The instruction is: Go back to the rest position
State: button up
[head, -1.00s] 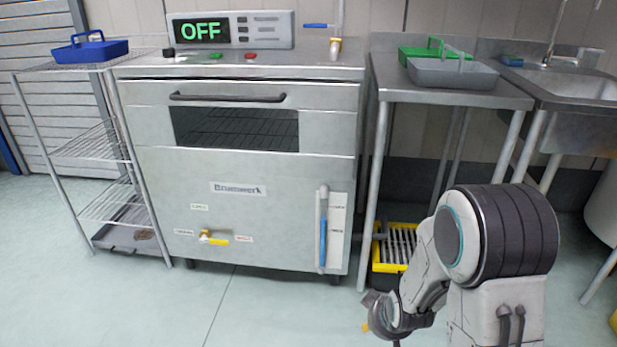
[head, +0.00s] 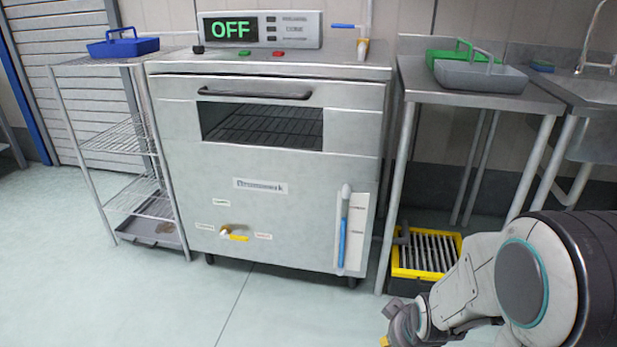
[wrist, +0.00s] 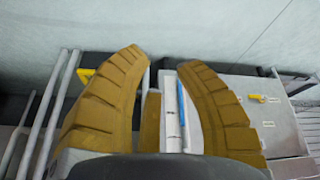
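My gripper (wrist: 163,75) shows in the wrist view with its two ribbed yellow-brown fingers spread apart and nothing between them. Behind the gap are the oven front and its blue-handled lever. In the head view my arm is at the lower right, folded low in front of the metal table, and only part of my gripper (head: 388,330) shows at the bottom edge. It is apart from the oven (head: 260,170), which has a closed door and a display (head: 232,29) reading OFF.
A wire rack (head: 125,140) with a blue tote (head: 123,46) stands left of the oven. The sink (head: 590,90) is far right. The floor in front is clear.

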jog(key=s+r+p, duration=0.5)
jog(key=r+p, duration=0.8)
jog(key=r, duration=0.5)
jog(key=s+r+m+g+p, duration=0.1)
jog(key=s+r+p, duration=0.4)
jog(key=r+p, duration=0.9)
jog(key=s+a+r+m+p, duration=0.1)
jog(key=s+r+p, duration=0.4)
jog(key=r+p, duration=0.9)
notch_tip(320, 180, up, 9)
jog(key=shift+r, duration=0.2)
jog(key=shift+s, duration=0.1)
